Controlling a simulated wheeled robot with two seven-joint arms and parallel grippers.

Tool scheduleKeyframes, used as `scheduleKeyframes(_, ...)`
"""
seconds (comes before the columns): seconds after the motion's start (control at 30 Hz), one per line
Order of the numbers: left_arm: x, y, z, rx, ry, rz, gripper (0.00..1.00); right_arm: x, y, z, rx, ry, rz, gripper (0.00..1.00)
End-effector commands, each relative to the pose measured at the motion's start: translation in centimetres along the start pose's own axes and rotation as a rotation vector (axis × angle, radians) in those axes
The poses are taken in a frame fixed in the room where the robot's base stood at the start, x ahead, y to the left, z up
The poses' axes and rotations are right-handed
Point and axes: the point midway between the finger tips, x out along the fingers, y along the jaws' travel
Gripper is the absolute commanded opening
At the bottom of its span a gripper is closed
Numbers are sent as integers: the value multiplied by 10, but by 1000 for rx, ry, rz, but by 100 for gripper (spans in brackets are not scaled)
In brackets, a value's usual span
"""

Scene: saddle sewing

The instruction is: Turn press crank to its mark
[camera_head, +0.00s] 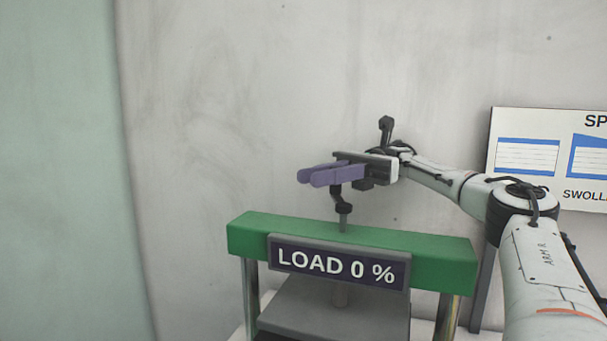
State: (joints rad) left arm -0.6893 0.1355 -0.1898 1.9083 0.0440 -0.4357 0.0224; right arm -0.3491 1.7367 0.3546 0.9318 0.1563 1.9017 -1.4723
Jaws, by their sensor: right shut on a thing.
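The press has a green top beam (440,262) with a sign (338,266) reading "LOAD 0 %". A dark crank (343,208) stands up from the middle of the beam on a thin screw. My right gripper (312,176) has purple fingers above the beam, pointing left. It is shut on the upper part of the crank, most of which the fingers hide. I cannot make out a mark for the crank. My left gripper is not in view.
A white board (550,155) with blue-edged panels hangs on the wall at the right. Metal posts (250,290) carry the beam, with a grey plate (330,312) below it. The space left of the press is clear.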

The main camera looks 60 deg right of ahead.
Motion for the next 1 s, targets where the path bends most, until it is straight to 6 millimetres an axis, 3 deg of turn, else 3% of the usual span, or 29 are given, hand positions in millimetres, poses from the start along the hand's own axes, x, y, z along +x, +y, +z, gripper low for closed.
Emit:
scheduleKeyframes(0.47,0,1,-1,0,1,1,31,-1,2,1,-1,-3,6,0)
scheduleKeyframes(0.5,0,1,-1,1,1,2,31,-1,2,1,-1,-3,6,22)
scheduleKeyframes(0.6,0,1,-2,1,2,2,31,-1,2,1,-1,-2,6,36)
scheduleKeyframes(0.87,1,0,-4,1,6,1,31,-1,2,1,0,-1,7,36)
scheduleKeyframes(1.0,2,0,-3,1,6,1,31,-1,2,10,-3,0,7,36)
